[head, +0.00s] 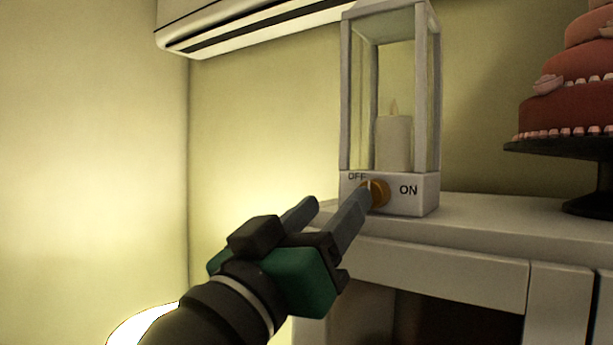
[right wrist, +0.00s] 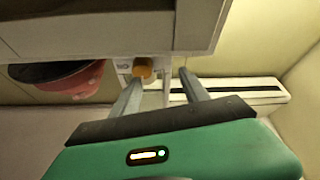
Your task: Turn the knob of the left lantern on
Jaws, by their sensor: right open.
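The lantern (head: 434,90) is a pale frame with glass sides and a white candle (head: 394,142), standing on the white shelf top. Its base front carries an orange knob (head: 379,194) between the words OFF and ON. A pale mark on the knob points up near OFF. My right gripper (head: 338,200) is open in front of the base. One fingertip overlaps the knob in the head view; the other is to its left. In the right wrist view the knob (right wrist: 143,68) is just beyond the left-hand finger's tip. I cannot tell whether they touch. My left gripper is not in view.
A tiered red cake (head: 565,112) on a dark stand (head: 590,150) is to the right on the white shelf (head: 470,212). A white wall unit (head: 235,28) hangs above left. A bright light glows at lower left.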

